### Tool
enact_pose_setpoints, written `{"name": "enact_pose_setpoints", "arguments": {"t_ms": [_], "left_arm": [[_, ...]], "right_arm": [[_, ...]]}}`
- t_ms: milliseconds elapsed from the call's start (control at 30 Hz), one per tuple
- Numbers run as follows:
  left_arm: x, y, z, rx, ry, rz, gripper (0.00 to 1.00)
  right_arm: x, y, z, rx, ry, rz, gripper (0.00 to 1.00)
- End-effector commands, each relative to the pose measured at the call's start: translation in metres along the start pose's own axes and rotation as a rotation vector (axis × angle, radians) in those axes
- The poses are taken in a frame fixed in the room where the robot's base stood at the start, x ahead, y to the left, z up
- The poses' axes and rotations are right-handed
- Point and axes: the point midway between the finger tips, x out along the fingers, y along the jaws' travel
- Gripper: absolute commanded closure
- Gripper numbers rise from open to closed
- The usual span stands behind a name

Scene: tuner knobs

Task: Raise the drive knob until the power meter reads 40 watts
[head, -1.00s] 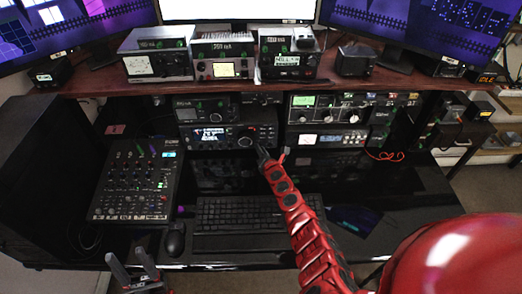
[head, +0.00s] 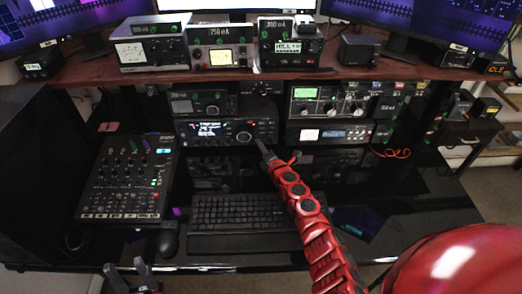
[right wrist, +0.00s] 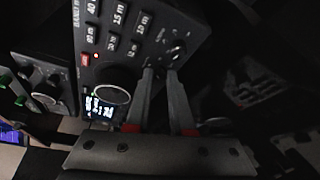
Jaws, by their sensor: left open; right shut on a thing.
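The black radio (head: 228,132) with a lit blue-white screen and a round dial sits on the lower shelf. My right gripper (head: 262,145) reaches its lower right corner. In the right wrist view my right gripper (right wrist: 160,72) has its fingertips at a small knob on the radio's front, shut on it. The knob is mostly hidden by the fingers, and I cannot read its label. Analog meter boxes stand on the upper shelf: one with a white dial (head: 138,52) and one with a yellow lit dial (head: 220,57). Their readings are too small to tell. My left gripper (head: 142,268) is open and empty at the bottom edge.
A mixer (head: 128,178) lies left, and a keyboard (head: 242,213) and mouse (head: 168,238) are in front of the radio. A tuner (head: 335,102) with a green-lit meter is right of the radio. A box with a lit display (head: 288,48) stands on the upper shelf.

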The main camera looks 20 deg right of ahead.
Motion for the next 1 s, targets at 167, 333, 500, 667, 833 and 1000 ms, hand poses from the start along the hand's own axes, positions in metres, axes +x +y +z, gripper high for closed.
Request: {"name": "enact_pose_setpoints", "arguments": {"t_ms": [167,333,500,667,833,1000], "left_arm": [[-0.0037,0.0002,0.0006,0.000,0.000,0.000,0.50],[-0.0034,0.0002,0.0006,0.000,0.000,0.000,0.50],[-0.0034,0.0002,0.0005,0.000,0.000,0.000,0.50],[-0.0034,0.0002,0.0006,0.000,0.000,0.000,0.50],[-0.0034,0.0002,0.0006,0.000,0.000,0.000,0.50],[-0.0028,0.0001,0.0005,0.000,0.000,0.000,0.50]], "right_arm": [[0.0000,-0.0006,0.0000,0.022,0.000,0.009,1.00],[-0.0001,-0.0001,0.0002,0.025,0.000,0.009,1.00],[-0.0001,-0.0003,0.0002,0.024,-0.001,0.009,1.00],[0.0000,-0.0003,0.0001,0.024,-0.001,0.009,0.50],[0.0000,-0.0002,0.0000,0.023,0.000,0.009,0.49],[-0.0014,-0.0004,0.0000,0.023,0.000,0.008,0.49]]}}
